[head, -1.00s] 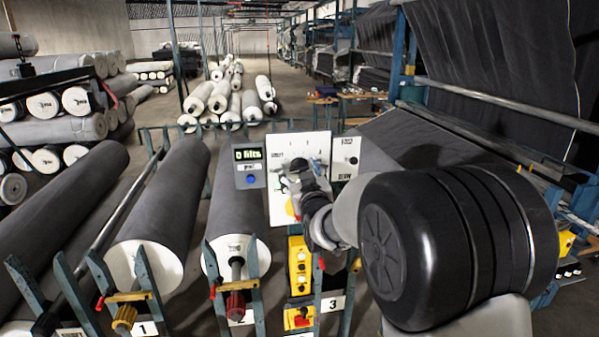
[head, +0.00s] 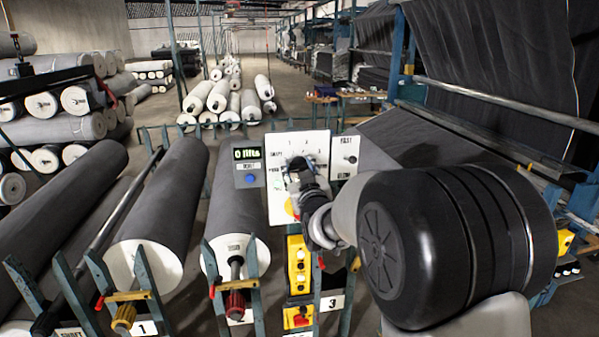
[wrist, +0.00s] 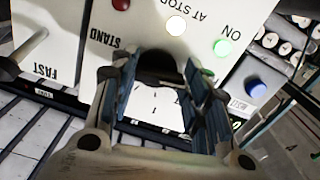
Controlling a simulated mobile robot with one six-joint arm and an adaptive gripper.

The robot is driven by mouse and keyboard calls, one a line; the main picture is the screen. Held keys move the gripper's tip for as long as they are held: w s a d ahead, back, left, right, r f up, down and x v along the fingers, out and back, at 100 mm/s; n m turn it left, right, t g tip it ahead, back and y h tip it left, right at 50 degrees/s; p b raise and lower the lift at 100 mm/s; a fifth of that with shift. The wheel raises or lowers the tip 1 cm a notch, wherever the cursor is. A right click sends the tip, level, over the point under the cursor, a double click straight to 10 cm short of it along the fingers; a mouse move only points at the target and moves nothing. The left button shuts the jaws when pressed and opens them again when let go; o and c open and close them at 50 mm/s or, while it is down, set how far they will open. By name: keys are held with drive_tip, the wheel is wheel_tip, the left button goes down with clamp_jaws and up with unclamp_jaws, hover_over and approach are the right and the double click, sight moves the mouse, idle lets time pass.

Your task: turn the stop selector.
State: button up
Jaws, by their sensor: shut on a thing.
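The stop selector is a dark knob (wrist: 160,66) on a white dial face in the wrist view. My gripper (wrist: 163,100) has one finger on each side of it and is shut on it. The fingers hide part of the dial. In the head view the white panel (head: 316,143) stands upright at the middle, and my gripper (head: 300,178) is against its front. There my gripper and wrist cover most of the knob and the panel's lower part.
A display box (head: 248,161) reading "0 lifts" stands left of the panel. A smaller white box (head: 345,157) is on its right. A yellow button box (head: 299,265) hangs below. Large grey rolls (head: 168,200) lie in racks to the left.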

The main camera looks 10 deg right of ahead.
drive_tip(key=shift+f+b, duration=0.1)
drive_tip(key=shift+b, duration=0.2)
drive_tip(key=shift+r+m+b, duration=0.2)
drive_tip(key=shift+m+b, duration=3.6)
drive_tip(key=o, duration=1.1)
drive_tip(key=shift+c, duration=0.2)
drive_tip(key=shift+s, duration=0.1)
